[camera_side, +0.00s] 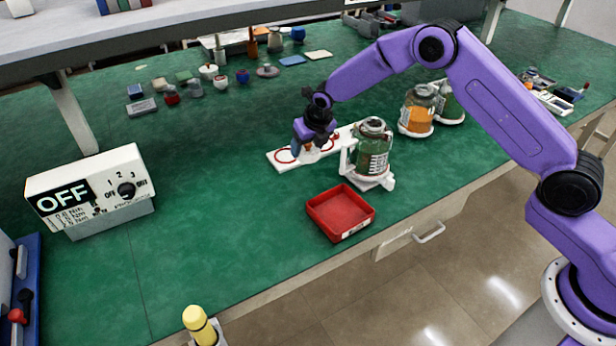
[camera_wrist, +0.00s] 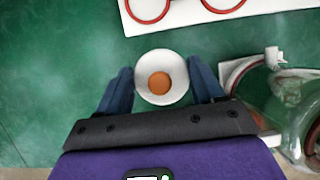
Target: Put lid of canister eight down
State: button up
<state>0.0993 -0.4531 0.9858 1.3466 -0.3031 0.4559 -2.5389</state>
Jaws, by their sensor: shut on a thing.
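My gripper (camera_side: 309,151) is shut on a small white round lid with an orange-brown centre (camera_wrist: 160,84), which sits between the two blue fingers in the wrist view. In the side view the lid shows only as a small pale patch below the fingers. A white board with red rings (camera_side: 276,159) lies just by the gripper; in the wrist view its rings (camera_wrist: 150,8) are beyond the lid. Whether the lid touches anything is unclear. A glass canister with green contents (camera_side: 373,158) stands right of the gripper, in a white holder (camera_side: 385,182). I cannot read a number on it.
A red tray (camera_side: 325,223) stands in front of the canister. An orange-filled canister (camera_side: 417,112) and another green one (camera_side: 449,104) stand farther right. A white control box (camera_side: 95,180) reading OFF is at left. Small objects line the back; the green bench between is clear.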

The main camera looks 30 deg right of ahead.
aim_at(314, 156)
jog(key=shift+f, duration=4.4)
jog(key=shift+f, duration=0.15)
jog(key=o, duration=1)
jog(key=v, duration=1.1)
jog(key=shift+w, duration=0.15)
jog(key=shift+s+r, duration=0.3)
jog(key=shift+r, duration=0.35)
